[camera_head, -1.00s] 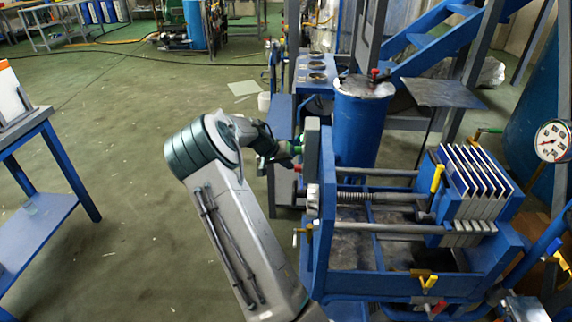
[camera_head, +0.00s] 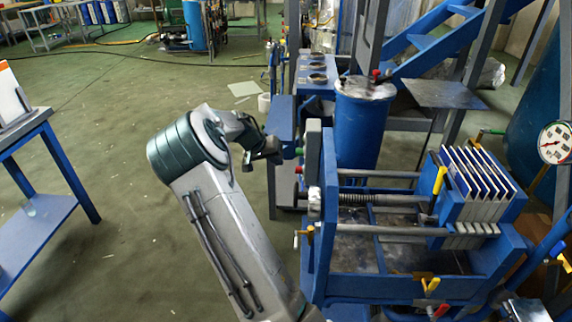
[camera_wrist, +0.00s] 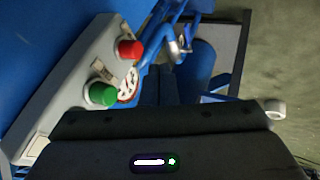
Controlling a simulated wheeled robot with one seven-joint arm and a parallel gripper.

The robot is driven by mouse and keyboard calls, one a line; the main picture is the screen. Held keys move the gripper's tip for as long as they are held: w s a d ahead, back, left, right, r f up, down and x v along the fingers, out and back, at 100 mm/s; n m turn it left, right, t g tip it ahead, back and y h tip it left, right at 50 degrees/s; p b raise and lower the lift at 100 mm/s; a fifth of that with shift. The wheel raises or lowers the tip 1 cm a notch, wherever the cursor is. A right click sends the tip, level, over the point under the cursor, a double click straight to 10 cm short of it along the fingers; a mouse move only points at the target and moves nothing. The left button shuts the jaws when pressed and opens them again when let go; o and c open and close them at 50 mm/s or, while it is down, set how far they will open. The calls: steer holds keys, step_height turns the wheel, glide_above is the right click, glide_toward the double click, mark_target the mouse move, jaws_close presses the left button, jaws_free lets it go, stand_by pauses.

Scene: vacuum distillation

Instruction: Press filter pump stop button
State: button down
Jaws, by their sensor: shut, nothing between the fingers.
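A grey control box (camera_wrist: 75,80) in the wrist view carries a red button (camera_wrist: 130,50) and a green button (camera_wrist: 101,94). Their labels are too small to read; red is the usual stop colour. In the head view the green button (camera_head: 299,151) and red button (camera_head: 298,169) stick out from the left side of the filter press end plate. My gripper (camera_head: 274,156) is shut and empty, a short way left of the buttons and apart from them.
The blue filter press (camera_head: 318,262) with its rods and plates fills the right. A blue drum (camera_head: 360,125) stands behind it. A round gauge (camera_head: 554,143) is at far right. A blue table (camera_head: 40,210) stands at left, with open green floor between.

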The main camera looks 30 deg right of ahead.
steer(key=v, duration=0.6)
steer(key=shift+a, duration=0.4)
steer(key=shift+w, duration=0.15)
